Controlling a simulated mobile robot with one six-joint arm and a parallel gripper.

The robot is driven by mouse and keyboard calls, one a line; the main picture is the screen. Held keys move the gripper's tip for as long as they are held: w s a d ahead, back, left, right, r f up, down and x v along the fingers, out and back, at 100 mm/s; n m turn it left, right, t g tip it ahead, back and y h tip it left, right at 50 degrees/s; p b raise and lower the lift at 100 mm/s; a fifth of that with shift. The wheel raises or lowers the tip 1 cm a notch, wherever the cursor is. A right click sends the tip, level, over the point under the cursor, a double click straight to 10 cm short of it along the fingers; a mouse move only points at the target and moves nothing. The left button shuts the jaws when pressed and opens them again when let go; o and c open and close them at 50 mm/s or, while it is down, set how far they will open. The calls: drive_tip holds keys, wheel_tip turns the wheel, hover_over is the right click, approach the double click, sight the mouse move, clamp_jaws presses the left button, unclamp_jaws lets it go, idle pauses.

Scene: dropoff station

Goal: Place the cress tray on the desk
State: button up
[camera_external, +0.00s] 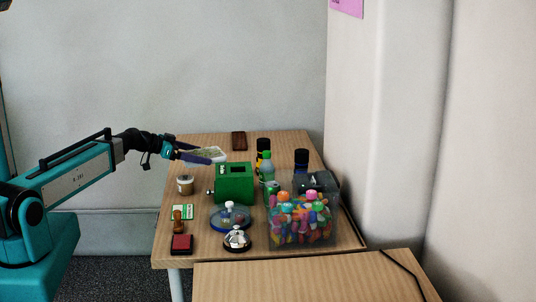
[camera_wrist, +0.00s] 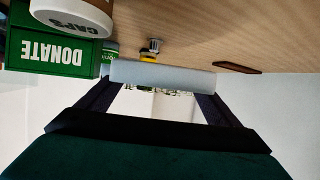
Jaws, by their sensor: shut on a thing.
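The cress tray (camera_external: 205,155) is a shallow white tray with green on top, seen at the far left part of the desk. My gripper (camera_external: 195,155) is shut on it, with a dark finger along its near side. In the wrist view the pale tray wall (camera_wrist: 163,76) spans between my two dark fingers, with bits of green showing behind it. The wooden desk (camera_external: 172,222) lies below and around. I cannot tell clearly whether the tray touches the desk or hangs just above it.
A green donation box (camera_external: 234,184) and a jar (camera_external: 185,185) stand close in front of the tray. Bottles (camera_external: 267,167) and a clear bin of colourful items (camera_external: 300,222) are to the right. A dark brown flat object (camera_external: 239,140) lies at the back. A bell (camera_external: 237,238) and stamp pad (camera_external: 181,244) are nearer.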

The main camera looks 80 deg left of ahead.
drive_tip(key=w+d+r+n+y+p, duration=0.1)
drive_tip(key=w+d+r, duration=0.3)
drive_tip(key=w, duration=0.3)
drive_tip(key=w+d+r+y+p, duration=0.1)
drive_tip(key=w+d+r, duration=0.2)
drive_tip(key=w+r, duration=0.3)
drive_tip(key=w+d+m+h+b, duration=0.1)
drive_tip(key=w+d, duration=0.4)
drive_tip(key=d, duration=0.4)
drive_tip(key=w+d+r+h, duration=0.1)
drive_tip(key=w+d, duration=0.4)
drive_tip(key=d, duration=0.4)
drive_tip(key=w+d+m+h+b, duration=0.1)
drive_tip(key=w+d, duration=0.4)
drive_tip(key=d, duration=0.4)
drive_tip(key=w+d+m+h, duration=0.3)
drive_tip(key=d, duration=2.1)
drive_tip(key=m+g+h+p, duration=0.3)
drive_tip(key=m+h+p, duration=0.65)
drive_tip(key=p, duration=0.25)
hover_over(277, 288)
wheel_tip(277, 288, down, 10)
drive_tip(key=shift+n, duration=0.45)
drive_tip(key=shift+a+f, duration=0.1)
drive_tip(key=shift+f+p, duration=0.35)
drive_tip(key=shift+f, duration=1.85)
